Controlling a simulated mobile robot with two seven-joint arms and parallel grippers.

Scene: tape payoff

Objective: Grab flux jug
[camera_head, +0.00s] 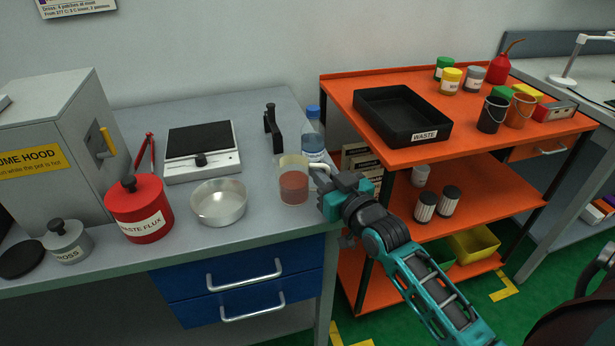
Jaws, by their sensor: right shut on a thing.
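The flux jug (293,184) looks like a clear beaker with reddish-brown liquid in its lower half and a pale handle on its right side. It is upright at the right front of the grey bench. My right gripper (322,184) comes in from the right and is shut on the jug's handle; its fingertips are partly hidden against the handle. I cannot tell whether the jug's base touches the bench. My left gripper is not in view.
Left of the jug are a metal bowl (219,203), a red waste flux pot (140,208) and a grey dross pot (67,240). A clear blue-capped bottle (312,140) stands close behind the jug. An orange cart (341,88) with a black waste tray (402,114) stands right.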

